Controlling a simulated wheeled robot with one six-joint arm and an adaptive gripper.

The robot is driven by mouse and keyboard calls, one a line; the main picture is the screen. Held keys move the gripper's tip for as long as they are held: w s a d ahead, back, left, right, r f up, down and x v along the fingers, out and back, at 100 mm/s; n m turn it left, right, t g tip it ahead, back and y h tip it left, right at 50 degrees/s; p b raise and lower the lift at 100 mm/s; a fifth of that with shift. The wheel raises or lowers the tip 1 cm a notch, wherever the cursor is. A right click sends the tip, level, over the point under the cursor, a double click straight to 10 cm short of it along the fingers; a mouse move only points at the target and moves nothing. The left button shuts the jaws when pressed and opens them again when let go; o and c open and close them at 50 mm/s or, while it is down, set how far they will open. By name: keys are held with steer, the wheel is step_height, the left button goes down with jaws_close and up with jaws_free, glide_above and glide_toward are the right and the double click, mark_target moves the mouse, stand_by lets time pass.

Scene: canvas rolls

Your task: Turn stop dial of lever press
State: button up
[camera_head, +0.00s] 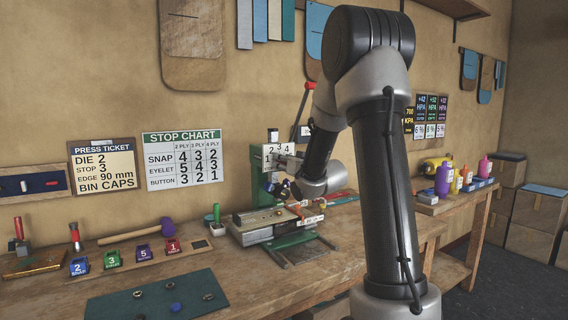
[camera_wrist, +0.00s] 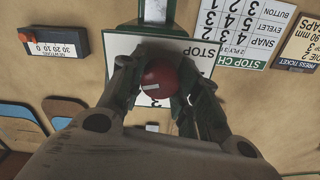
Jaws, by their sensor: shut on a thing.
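In the wrist view, the plate (camera_wrist: 205,58) appears upside down with the word STOP. The round red stop dial (camera_wrist: 160,76) sits in front of it, with a short white mark. My gripper (camera_wrist: 164,88) is shut on the dial, one finger on each side. The fingers hide part of the plate, and I cannot tell which number the mark faces. In the head view, my gripper (camera_head: 281,188) is at the press front.
A stop chart (camera_head: 183,158) and a press ticket (camera_head: 103,166) reading STOP 3 hang on the wall. Numbered die blocks (camera_head: 112,259), a mallet (camera_head: 136,234) and a green mat (camera_head: 160,299) lie left of the press. Bottles (camera_head: 443,180) stand at right.

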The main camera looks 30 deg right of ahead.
steer(key=n, duration=0.7)
steer(key=shift+n, duration=0.4)
steer(key=n, duration=0.6)
steer(key=shift+n, duration=0.3)
steer(key=o, duration=1.1)
steer(key=shift+c, duration=0.2)
steer(key=s, duration=0.7)
steer(key=shift+s+d, duration=0.15)
steer(key=shift+s, duration=0.1)
